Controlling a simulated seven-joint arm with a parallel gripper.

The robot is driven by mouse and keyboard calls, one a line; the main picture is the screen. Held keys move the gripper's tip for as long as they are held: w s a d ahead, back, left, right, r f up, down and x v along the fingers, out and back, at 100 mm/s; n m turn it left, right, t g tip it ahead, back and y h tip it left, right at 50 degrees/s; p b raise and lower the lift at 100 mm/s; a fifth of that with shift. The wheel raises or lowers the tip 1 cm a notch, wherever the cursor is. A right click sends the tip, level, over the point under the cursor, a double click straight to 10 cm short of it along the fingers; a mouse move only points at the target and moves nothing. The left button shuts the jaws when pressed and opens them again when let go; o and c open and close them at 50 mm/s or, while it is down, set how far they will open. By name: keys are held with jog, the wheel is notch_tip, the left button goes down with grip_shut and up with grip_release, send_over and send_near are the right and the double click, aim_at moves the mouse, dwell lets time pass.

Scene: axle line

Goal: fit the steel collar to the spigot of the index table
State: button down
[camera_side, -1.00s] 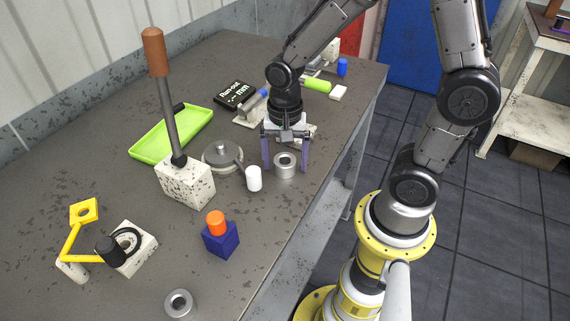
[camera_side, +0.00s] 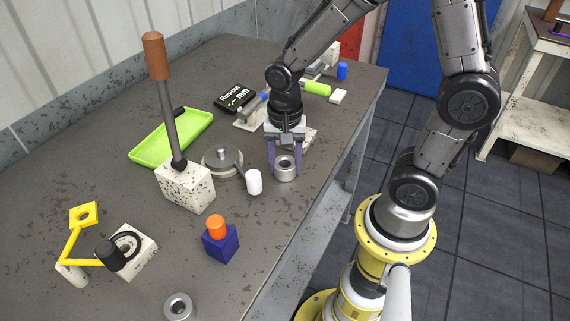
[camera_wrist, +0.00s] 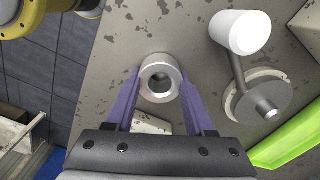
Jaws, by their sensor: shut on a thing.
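A steel collar (camera_side: 285,171), a silver ring with a round bore, stands on the bench near its right edge. My gripper (camera_side: 285,165) points down and its purple fingers are shut on the collar's sides. In the wrist view the collar (camera_wrist: 159,79) sits between the fingertips, bore facing the camera. The index table (camera_side: 214,164) is a grey disc left of my gripper. Its short spigot (camera_side: 221,153) stands up at the centre, bare. In the wrist view the disc (camera_wrist: 244,106) and spigot (camera_wrist: 268,112) lie to the right of the collar.
A dark arm with a white cylinder (camera_side: 254,182) at its end juts from the index table towards my gripper. A tall lever on a white block (camera_side: 188,188) stands left. A second steel ring (camera_side: 179,306) lies at the front. A green tray (camera_side: 150,145) lies behind.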

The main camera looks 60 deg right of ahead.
notch_tip(320, 180, up, 3)
jog(key=shift+w+f, duration=0.1)
jog(key=s+r, duration=1)
jog(key=s, duration=0.4)
jog(key=w+a+r, duration=0.1)
jog(key=w+r, duration=0.2)
jog(key=w, duration=0.6)
jog(key=w+r, duration=0.3)
jog(key=w, duration=0.6)
jog(key=w+a+f+n, duration=0.1)
jog(key=w+a+f, duration=0.2)
jog(key=w+f, duration=0.4)
jog(key=w, duration=0.3)
jog(key=shift+w, duration=0.35)
